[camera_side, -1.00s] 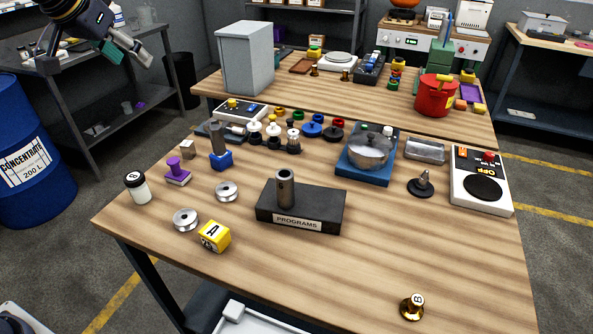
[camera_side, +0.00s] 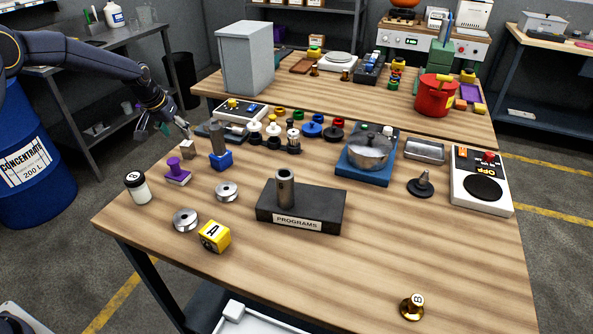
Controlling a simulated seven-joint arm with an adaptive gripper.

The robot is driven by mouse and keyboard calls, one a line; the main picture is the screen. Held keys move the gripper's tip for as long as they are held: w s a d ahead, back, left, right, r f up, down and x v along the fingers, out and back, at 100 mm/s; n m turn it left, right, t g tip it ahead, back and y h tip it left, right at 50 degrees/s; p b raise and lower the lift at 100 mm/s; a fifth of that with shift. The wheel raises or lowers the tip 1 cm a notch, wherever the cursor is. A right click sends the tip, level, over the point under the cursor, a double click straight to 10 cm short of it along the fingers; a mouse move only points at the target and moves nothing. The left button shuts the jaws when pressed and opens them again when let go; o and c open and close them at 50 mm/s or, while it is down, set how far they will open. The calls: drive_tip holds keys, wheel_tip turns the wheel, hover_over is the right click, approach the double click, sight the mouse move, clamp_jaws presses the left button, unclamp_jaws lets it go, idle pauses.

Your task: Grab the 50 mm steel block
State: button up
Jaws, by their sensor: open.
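A small grey steel block (camera_side: 188,149), cube-shaped, sits on the wooden table near its left edge. No size marking can be read on it. My gripper (camera_side: 177,131) is open at the table's left edge, just above and slightly left of the block. Its fingertips are close to the block's top; whether they touch it cannot be told. Nothing shows between the fingers.
A purple stamp-like piece (camera_side: 177,172) stands in front of the block. A grey cylinder on a blue base (camera_side: 220,150) stands close on its right. The table's front middle (camera_side: 330,275) is clear.

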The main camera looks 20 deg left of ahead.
sight(186, 143)
drive_tip(key=x, duration=0.7)
drive_tip(key=shift+w+d+r, duration=0.1)
drive_tip(key=shift+w+d, duration=0.05)
drive_tip(key=shift+w, duration=0.05)
clamp_jaws()
drive_tip(key=shift+r, duration=0.1)
